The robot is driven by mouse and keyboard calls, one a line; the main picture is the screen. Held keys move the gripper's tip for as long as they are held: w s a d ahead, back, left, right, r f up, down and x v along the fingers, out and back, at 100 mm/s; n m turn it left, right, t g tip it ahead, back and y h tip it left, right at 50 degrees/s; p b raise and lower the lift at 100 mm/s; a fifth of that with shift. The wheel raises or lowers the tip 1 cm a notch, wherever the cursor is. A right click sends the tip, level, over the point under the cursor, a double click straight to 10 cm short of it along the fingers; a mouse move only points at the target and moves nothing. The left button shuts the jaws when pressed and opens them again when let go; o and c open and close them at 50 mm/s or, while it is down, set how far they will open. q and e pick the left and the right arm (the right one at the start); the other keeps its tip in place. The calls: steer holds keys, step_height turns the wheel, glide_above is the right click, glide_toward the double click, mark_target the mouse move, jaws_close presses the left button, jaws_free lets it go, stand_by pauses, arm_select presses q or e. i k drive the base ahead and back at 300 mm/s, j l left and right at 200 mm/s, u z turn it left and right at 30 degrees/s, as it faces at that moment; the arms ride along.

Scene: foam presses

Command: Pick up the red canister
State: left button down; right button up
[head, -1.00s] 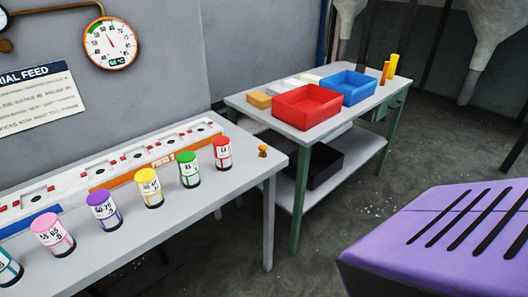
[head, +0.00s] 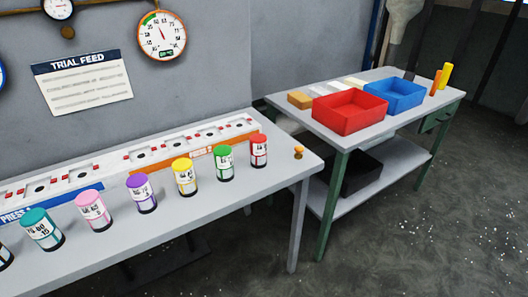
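The red canister (head: 258,151) stands upright on the grey bench (head: 235,195) near its right end. It has a red lid and a white label, and it is the rightmost in a row of canisters. The green canister (head: 224,163) stands just left of it, with a gap between them. Neither of my grippers shows in the head view.
Yellow (head: 184,177), purple (head: 141,194), pink (head: 93,209) and teal (head: 42,229) canisters continue the row leftward. A small orange knob (head: 298,153) sits right of the red canister. A second table (head: 345,134) holds red (head: 350,112) and blue (head: 394,95) bins.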

mark_target(258, 141)
steer(key=i+l+u, duration=0.15)
steer(key=i+l, duration=0.15)
steer(key=i+l+u, duration=0.1)
steer(key=i+l, duration=0.15)
steer(key=i+l+u, duration=0.15)
steer(key=l, duration=0.3)
steer(key=i+l+u, duration=0.15)
steer(key=i+l, duration=0.15)
steer(key=l, duration=0.1)
